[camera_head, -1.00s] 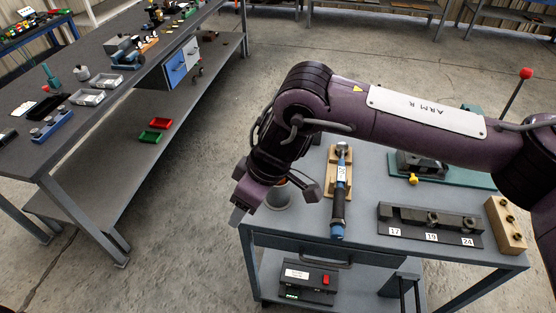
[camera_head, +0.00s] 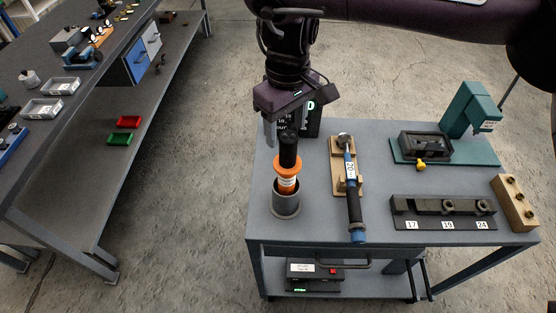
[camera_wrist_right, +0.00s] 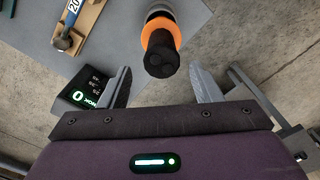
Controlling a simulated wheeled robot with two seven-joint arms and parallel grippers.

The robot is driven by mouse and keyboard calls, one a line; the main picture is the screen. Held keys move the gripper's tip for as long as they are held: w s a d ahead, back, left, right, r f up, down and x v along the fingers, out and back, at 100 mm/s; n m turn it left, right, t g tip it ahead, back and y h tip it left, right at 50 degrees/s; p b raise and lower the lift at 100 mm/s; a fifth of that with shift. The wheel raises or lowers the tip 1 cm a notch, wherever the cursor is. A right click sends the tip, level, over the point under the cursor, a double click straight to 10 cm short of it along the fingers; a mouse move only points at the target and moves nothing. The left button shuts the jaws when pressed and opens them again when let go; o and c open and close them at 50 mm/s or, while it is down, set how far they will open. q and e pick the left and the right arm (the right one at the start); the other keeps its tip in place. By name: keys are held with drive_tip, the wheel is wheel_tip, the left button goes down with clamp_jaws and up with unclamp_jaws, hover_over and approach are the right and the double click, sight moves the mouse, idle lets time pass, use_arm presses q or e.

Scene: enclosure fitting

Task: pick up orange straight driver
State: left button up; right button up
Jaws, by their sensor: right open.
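The orange straight driver (camera_head: 287,172) stands upright in a grey cylindrical holder (camera_head: 286,203) on the cart's left side. It has a black grip on top and an orange collar; its lower end is hidden in the holder. My right gripper (camera_head: 288,126) is open, just above and behind the driver's black grip. In the right wrist view the driver (camera_wrist_right: 159,47) shows end-on, ahead of the gap between the open fingers (camera_wrist_right: 162,84). Nothing is between the fingertips. My left gripper is not in view.
A blue-handled tool (camera_head: 352,185) lies on a wooden cradle right of the driver. A black display box (camera_head: 312,124) stands behind the driver. A dark socket rack (camera_head: 443,211), a wooden block (camera_head: 514,202) and a green fixture (camera_head: 470,118) occupy the cart's right. A long workbench (camera_head: 30,75) is at left.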

sight(288, 152)
drive_tip(key=f, duration=0.1)
drive_tip(key=p, duration=0.1)
drive_tip(key=s+f, duration=0.1)
drive_tip(key=shift+d+f, duration=0.35)
drive_tip(key=shift+d, duration=0.05)
wheel_tip(288, 152, down, 4)
drive_tip(key=shift+a+p, duration=0.15)
drive_tip(key=shift+p, duration=0.85)
drive_tip(key=c, duration=1.1)
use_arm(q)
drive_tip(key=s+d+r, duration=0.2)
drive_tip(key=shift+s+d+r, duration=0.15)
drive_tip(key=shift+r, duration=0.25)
use_arm(e)
drive_tip(key=shift+w, duration=0.1)
clamp_jaws()
